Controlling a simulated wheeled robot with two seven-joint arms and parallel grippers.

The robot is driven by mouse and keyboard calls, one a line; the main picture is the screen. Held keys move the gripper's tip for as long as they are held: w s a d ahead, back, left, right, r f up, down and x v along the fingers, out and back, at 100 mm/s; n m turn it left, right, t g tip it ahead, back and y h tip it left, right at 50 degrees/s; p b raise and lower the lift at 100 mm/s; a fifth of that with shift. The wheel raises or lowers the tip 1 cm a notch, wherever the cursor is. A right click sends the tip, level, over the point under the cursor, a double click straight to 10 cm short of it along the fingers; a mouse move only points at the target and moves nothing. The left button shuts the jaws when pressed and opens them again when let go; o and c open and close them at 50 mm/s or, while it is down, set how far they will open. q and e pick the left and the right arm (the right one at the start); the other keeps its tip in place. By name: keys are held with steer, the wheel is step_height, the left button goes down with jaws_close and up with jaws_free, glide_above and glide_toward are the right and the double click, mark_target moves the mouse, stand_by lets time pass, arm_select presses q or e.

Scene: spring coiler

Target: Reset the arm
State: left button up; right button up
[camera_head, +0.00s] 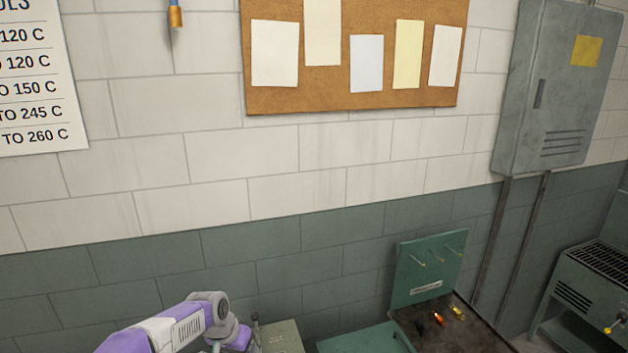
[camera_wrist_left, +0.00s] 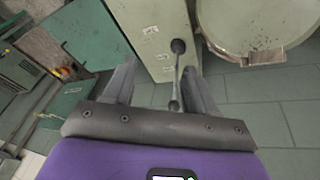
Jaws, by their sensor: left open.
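My left arm (camera_head: 185,325) comes in at the bottom of the head view, white and purple; its gripper is not clearly seen there. In the left wrist view my left gripper (camera_wrist_left: 160,72) has its two grey fingers spread apart and looks empty. A thin lever with dark round knobs (camera_wrist_left: 178,47) shows between the fingers, close to the right finger. It stands by a pale beige-green cabinet (camera_wrist_left: 158,30). I cannot tell whether the finger touches the lever. My right gripper is not in view.
A large round pale drum (camera_wrist_left: 255,25) is close at the upper right of the wrist view. A green bench (camera_head: 455,325) with a peg panel (camera_head: 430,265) and small coloured items stands at lower right. A grey wall cabinet (camera_head: 555,90) and a corkboard (camera_head: 350,95) hang on the wall.

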arm_select(q)
steer(key=s+d+f+n, duration=0.1)
steer(key=s+f, duration=0.2)
steer(key=f, duration=0.3)
steer(key=s+d+f+g+h, duration=0.1)
steer(key=s+d+f, duration=0.15)
steer(key=f, duration=0.45)
steer(key=s+d+f+n, duration=0.1)
steer(key=s+f, duration=0.3)
steer(key=f, duration=0.2)
steer(key=s+d+f+n+g+h, duration=0.1)
steer(key=s+d+f+n, duration=0.1)
steer(key=s+f, duration=0.5)
steer(key=s+d+f+n, duration=0.1)
steer(key=s+f, duration=0.2)
steer(key=s, duration=0.9)
step_height(320, 180, down, 18)
steer(key=w+b, duration=0.1)
steer(key=b, duration=1.7)
steer(key=shift+w+d, duration=0.15)
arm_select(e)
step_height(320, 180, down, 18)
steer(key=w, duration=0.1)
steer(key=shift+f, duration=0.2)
arm_select(q)
steer(key=shift+r, duration=0.1)
